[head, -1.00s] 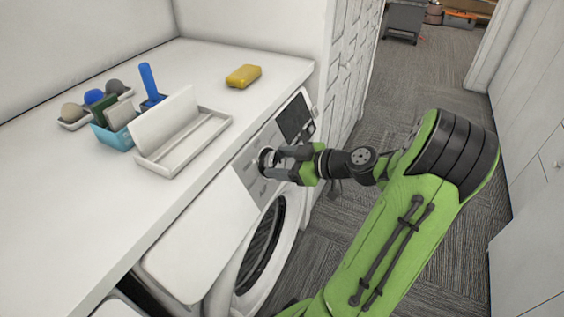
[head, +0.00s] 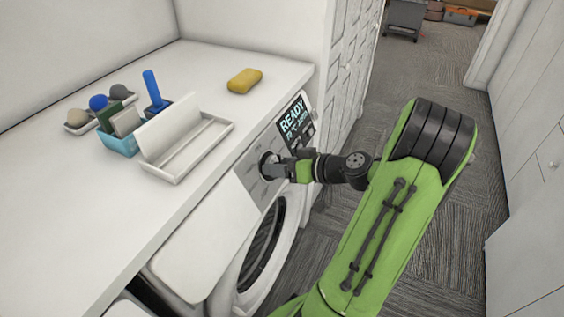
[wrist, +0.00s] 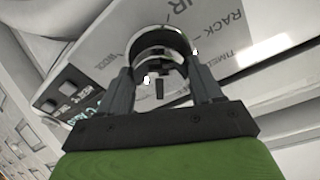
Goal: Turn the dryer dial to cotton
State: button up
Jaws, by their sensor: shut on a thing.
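The dryer (head: 200,250) is a white front-loader under the counter, with a slanted control panel. Its round silver dial (head: 264,160) sits on the panel and also shows in the wrist view (wrist: 160,38). My gripper (head: 275,167) is shut on the dial, one finger on each side of it, as the wrist view (wrist: 162,72) shows. Printed words including RACK, WOOL and TIMED ring the dial; I cannot see the word cotton. The dial's pointer setting cannot be told. The display (head: 294,118) is lit and reads READY, with a smaller line below.
On the white counter (head: 80,215) stand a white open case (head: 185,150), a blue caddy (head: 118,146), a blue-handled tool (head: 152,88) and a yellow sponge (head: 245,80). The carpeted aisle (head: 430,80) behind my arm is clear.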

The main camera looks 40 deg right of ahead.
jog(key=shift+m+p, duration=0.4)
jog(key=shift+m, duration=0.5)
jog(key=o, duration=1.1)
jog(key=shift+c, duration=0.2)
jog(key=p+v, duration=0.3)
jog(key=v, duration=1.2)
jog(key=shift+s+r, duration=0.3)
